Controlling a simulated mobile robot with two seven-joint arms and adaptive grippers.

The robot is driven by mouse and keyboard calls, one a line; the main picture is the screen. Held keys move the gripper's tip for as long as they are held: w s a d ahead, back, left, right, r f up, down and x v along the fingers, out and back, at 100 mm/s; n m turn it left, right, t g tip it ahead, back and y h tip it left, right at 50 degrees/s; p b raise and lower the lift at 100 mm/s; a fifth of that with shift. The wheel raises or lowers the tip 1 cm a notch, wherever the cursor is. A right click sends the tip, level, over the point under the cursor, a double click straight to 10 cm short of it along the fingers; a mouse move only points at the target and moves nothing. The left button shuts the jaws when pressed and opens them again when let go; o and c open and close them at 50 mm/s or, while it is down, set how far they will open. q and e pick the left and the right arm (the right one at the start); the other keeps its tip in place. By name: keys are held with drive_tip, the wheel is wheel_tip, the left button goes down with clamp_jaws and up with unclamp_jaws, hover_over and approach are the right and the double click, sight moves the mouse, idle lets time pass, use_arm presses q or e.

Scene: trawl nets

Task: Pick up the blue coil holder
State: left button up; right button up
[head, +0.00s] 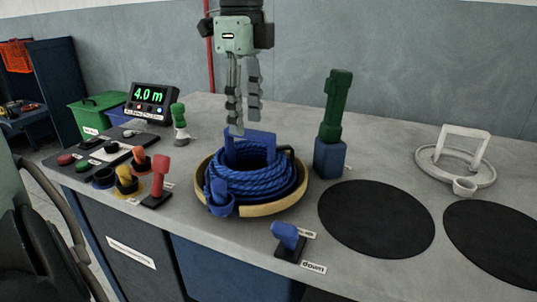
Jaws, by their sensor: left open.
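The blue coil holder (249,145) stands up in the middle of a coil of blue rope (262,184). The rope lies in a round tan tray (292,203) on the grey workbench. My left gripper (242,128) hangs pointing down from the top of the head view, just above the holder. Its two fingers are apart, with nothing seen between them. The fingertips are close to the holder's top edge; I cannot tell whether they touch it. My right gripper is not in view.
A blue lever (289,237) and a red lever (159,180) stand near the front edge. A green tool in a blue block (330,158) stands right of the tray. Black round mats (376,219) and a white ring stand (456,168) lie further right. A 4.0 m display (150,97) sits behind left.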

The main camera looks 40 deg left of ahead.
sight(249, 138)
use_arm(q)
drive_tip(key=shift+f, duration=0.45)
drive_tip(key=f, duration=0.6)
drive_tip(key=shift+w+d+f+p, duration=0.15)
drive_tip(key=shift+w+f+p, duration=0.05)
drive_tip(key=shift+f+p, duration=0.2)
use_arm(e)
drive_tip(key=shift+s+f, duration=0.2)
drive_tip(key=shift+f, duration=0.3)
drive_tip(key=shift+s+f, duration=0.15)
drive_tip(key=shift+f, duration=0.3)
use_arm(q)
drive_tip(key=shift+c, duration=0.4)
clamp_jaws()
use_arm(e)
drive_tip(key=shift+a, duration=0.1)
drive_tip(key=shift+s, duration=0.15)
